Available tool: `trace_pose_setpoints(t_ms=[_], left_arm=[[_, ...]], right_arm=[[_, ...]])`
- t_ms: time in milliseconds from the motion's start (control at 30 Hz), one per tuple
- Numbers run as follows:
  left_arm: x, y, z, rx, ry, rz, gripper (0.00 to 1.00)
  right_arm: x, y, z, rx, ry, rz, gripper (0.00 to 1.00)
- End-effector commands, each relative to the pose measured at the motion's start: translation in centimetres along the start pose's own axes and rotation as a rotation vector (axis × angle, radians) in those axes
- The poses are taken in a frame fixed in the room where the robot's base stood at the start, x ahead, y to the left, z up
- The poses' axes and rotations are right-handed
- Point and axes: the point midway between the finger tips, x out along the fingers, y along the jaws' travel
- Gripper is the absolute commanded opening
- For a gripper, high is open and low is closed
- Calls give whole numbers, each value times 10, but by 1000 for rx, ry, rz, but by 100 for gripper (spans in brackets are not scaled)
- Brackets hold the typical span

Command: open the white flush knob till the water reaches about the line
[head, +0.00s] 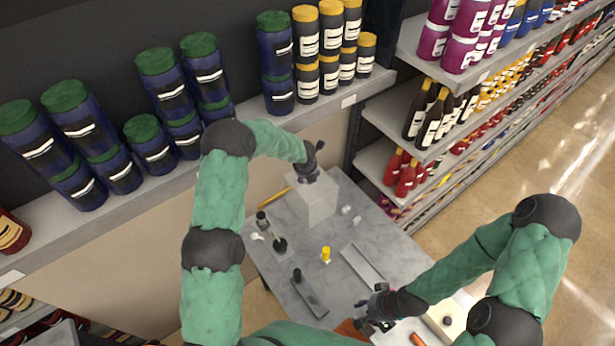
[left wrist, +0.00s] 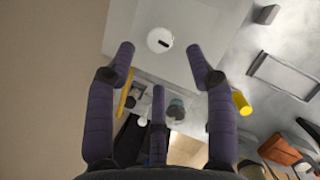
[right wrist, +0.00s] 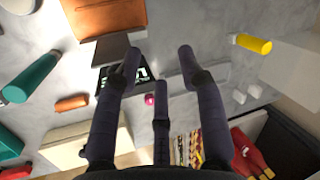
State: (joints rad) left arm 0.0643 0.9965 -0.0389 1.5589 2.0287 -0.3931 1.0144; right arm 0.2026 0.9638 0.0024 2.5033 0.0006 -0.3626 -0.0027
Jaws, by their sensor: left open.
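A clear box-like tank (head: 318,198) stands at the back of the grey table, below my left gripper (head: 309,170). In the left wrist view a round white knob (left wrist: 159,40) with a short dark mark shows on a pale translucent surface. It lies ahead of and between the spread fingertips of my left gripper (left wrist: 160,52), which is open and looks empty. I cannot make out a water level or a line. My right gripper (head: 375,308) is at the table's front, far from the tank. In the right wrist view its fingers (right wrist: 158,55) are apart with nothing between them.
Small white pieces (head: 347,210) lie right of the tank. Stocked shelves (head: 375,92) border the table behind and to the right.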

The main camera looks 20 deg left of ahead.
Motion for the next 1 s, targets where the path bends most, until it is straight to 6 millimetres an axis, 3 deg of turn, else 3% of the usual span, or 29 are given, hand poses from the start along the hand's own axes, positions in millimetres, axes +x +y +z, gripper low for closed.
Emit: trace_pose_setpoints(t_ms=[200, 400, 1000], left_arm=[[-37, 0, 0, 2, 0, 0, 54], [-56, -1, -1, 3, 1, 0, 54], [-61, -1, -1, 2, 2, 0, 54]], right_arm=[[0, 0, 0, 0, 0, 0, 40], [0, 0, 0, 0, 0, 0, 40], [0, 0, 0, 0, 0, 0, 40]])
